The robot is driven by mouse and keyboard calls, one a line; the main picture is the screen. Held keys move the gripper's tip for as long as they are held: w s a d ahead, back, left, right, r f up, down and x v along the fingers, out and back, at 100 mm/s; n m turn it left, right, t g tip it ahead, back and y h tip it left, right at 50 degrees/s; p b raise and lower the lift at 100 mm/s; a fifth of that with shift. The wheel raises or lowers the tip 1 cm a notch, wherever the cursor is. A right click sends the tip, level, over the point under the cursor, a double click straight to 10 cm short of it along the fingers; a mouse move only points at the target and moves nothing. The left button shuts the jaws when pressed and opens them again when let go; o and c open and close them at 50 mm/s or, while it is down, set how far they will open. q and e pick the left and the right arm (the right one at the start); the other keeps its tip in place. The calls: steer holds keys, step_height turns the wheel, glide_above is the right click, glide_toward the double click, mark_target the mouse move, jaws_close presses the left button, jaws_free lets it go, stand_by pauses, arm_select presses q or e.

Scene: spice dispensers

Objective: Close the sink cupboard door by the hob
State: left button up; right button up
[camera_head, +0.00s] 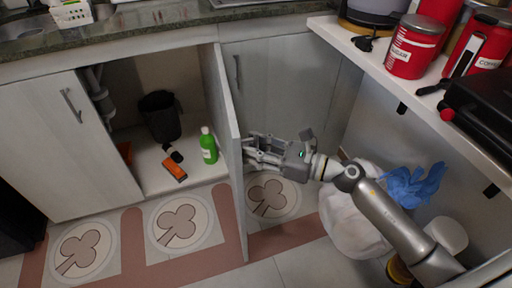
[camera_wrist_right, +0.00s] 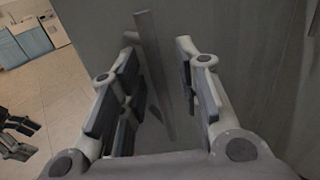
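The sink cupboard door (camera_head: 222,125) is grey and stands wide open, roughly at a right angle to the cupboard front. My right gripper (camera_head: 250,150) is at the outer face of this door, on its right side. In the right wrist view, the door's bar handle (camera_wrist_right: 153,75) runs between the spread fingers of my right gripper (camera_wrist_right: 160,95), with gaps on both sides. The right gripper is open. Dark spread fingers at the left edge of the right wrist view look like my left gripper (camera_wrist_right: 35,138); it is out of the head view.
Inside the cupboard are a dark bin (camera_head: 160,117), a green bottle (camera_head: 208,146) and an orange box (camera_head: 175,170). A closed cupboard (camera_head: 285,75) adjoins on the right. A white bag (camera_head: 352,225) and blue gloves (camera_head: 412,185) lie near my right arm. A shelf (camera_head: 360,55) holds red canisters.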

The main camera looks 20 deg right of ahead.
jaws_close()
steer(key=shift+a, duration=0.15)
stand_by(0.4)
